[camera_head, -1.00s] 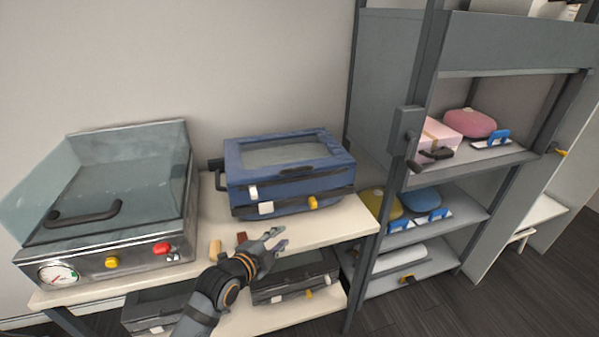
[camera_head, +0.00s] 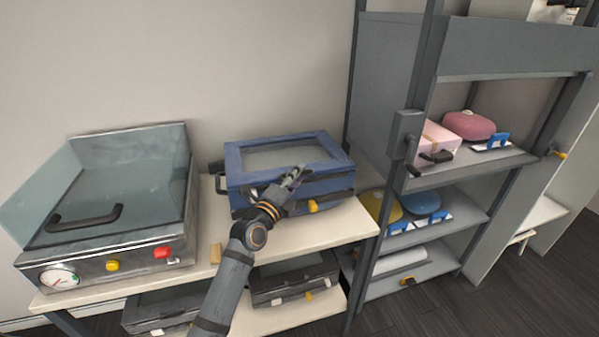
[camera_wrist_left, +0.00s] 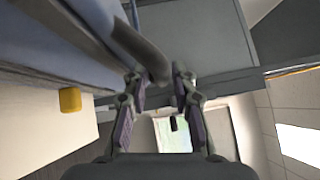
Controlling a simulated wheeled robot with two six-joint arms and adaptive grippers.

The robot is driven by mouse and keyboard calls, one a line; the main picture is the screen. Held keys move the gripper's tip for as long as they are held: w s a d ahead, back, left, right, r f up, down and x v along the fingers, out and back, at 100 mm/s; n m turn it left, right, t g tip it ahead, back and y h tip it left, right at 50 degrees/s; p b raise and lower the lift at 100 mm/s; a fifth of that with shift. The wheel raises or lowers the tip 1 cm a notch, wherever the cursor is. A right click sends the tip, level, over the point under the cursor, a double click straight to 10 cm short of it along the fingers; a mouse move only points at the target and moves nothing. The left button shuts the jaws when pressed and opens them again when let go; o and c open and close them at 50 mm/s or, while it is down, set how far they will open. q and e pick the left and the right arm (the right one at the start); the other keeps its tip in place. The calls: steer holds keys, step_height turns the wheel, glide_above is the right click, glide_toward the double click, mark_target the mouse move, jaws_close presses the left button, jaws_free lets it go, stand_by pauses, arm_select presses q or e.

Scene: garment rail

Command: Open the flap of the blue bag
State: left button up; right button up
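The blue bag (camera_head: 238,165), a boxy case with a clear window in its flat top flap (camera_head: 285,155), sits on the cream table. The flap is closed. My left gripper (camera_head: 297,173) is at the bag's front upper edge and covers the front handle in the head view. In the left wrist view the gripper (camera_wrist_left: 160,82) is open, its fingers apart, with the dark curved handle (camera_wrist_left: 142,45) at the fingertips, nearer one finger. I cannot tell whether they touch. The bag's yellow clasp (camera_wrist_left: 70,100) shows below the handle. My right gripper is in neither view.
A steel machine with a glass cover (camera_head: 120,190) stands to the left on the table (camera_head: 330,228). A small tan block (camera_head: 215,251) lies between. Dark cases (camera_head: 295,275) sit below. A grey shelf rack (camera_head: 400,160) with pink, yellow and blue bags stands close right.

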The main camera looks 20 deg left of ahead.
arm_select(q)
steer(key=shift+w+d+r, duration=0.1)
steer(key=shift+w+d, duration=0.05)
steer(key=shift+w, duration=0.5)
steer(key=shift+c, duration=0.2)
jaws_close()
